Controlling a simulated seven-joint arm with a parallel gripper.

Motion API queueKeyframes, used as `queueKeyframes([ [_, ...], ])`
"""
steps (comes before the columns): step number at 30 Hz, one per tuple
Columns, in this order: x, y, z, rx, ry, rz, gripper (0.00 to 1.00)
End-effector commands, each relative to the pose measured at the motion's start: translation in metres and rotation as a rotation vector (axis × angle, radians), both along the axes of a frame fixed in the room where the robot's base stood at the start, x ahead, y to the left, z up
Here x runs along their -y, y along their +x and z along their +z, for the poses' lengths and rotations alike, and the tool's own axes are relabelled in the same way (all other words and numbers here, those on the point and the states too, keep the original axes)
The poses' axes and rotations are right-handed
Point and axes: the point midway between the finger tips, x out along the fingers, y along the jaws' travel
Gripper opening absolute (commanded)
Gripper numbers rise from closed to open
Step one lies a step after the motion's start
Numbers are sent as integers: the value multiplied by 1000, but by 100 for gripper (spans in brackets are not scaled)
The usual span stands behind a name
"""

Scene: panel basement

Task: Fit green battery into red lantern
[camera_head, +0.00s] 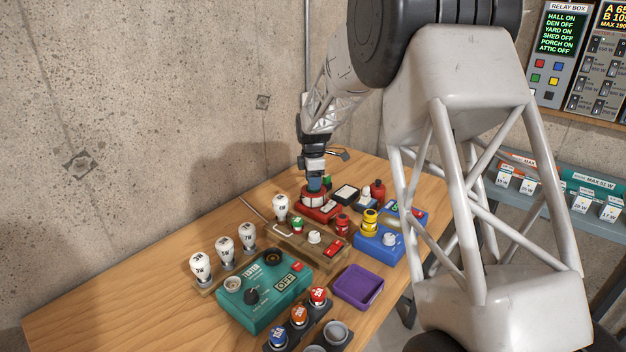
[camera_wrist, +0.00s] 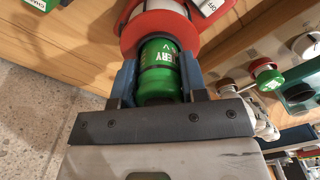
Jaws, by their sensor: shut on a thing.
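The red lantern (camera_head: 322,213) stands toward the back of the wooden table, with a pale band below its red rim. In the wrist view its red ring (camera_wrist: 127,42) lies straight ahead of the fingers. My gripper (camera_wrist: 160,78) is shut on the green battery (camera_wrist: 156,55), with a blue finger on each side. The battery's far end meets the red ring; how deep it sits inside cannot be told. In the head view my gripper (camera_head: 314,180) is directly above the lantern, and the fingers mostly hide the battery.
A wooden block (camera_head: 290,245) with small parts stands in front of the lantern. A red bottle (camera_head: 378,190) and a blue box (camera_head: 380,242) are to the right. A teal tester (camera_head: 262,290) and a purple tray (camera_head: 358,287) are nearer. The table's left side (camera_head: 130,300) is clear.

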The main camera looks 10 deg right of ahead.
Motion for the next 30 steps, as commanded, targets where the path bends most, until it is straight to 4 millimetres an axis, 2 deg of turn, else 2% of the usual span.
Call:
queueKeyframes([
  [17,0,0,-8,1,0,0,12],
  [30,0,0,-3,0,0,0,12],
])
